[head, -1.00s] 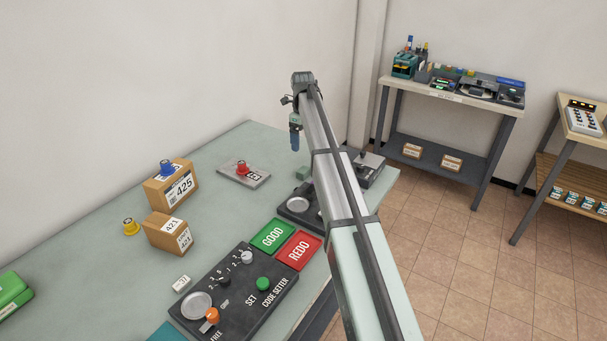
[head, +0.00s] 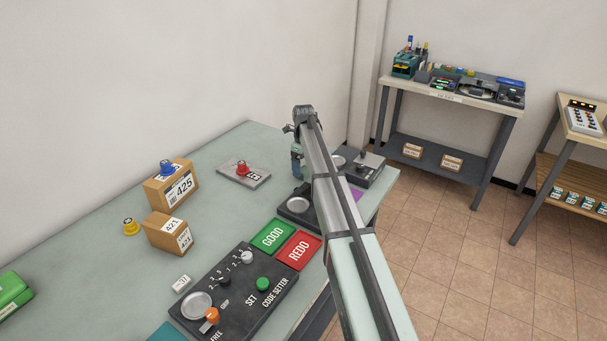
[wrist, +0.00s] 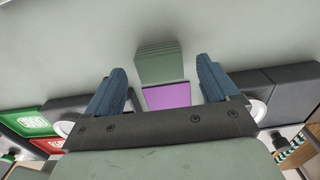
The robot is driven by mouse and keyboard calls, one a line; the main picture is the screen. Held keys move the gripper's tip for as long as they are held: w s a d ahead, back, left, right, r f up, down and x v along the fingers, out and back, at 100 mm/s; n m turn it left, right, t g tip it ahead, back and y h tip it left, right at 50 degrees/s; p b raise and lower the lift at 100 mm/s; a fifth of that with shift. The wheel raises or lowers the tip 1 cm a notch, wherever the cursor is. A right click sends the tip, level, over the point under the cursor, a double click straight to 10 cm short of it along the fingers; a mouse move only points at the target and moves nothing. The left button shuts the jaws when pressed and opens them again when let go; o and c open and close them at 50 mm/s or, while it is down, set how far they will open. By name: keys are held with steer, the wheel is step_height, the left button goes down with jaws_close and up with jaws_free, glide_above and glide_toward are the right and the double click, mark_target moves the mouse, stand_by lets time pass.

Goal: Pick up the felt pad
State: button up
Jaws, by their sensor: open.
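A grey-green block with fine layered lines (wrist: 160,64) stands on the table and looks like the felt pad, though I cannot be sure. A flat purple square (wrist: 167,97) lies beside it; part of this square (head: 357,193) also shows behind my arm in the head view. My gripper (wrist: 161,70) is open and empty in the wrist view, its two blue fingers on either side of the block's area. I cannot tell how high they are above it. In the head view my gripper (head: 297,158) is low over the table, and the block is mostly hidden there.
Dark devices with round pans (head: 298,206) stand close by the gripper, one on each side in the wrist view. The green GOOD plate (head: 273,236) and red REDO plate (head: 298,250) lie nearer. A grey plate with a red knob (head: 243,173) lies left, with open table around it.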

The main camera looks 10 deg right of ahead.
step_height(320, 180, down, 2)
steer(key=shift+f, duration=0.15)
steer(key=c, duration=1)
steer(key=shift+c, duration=0.2)
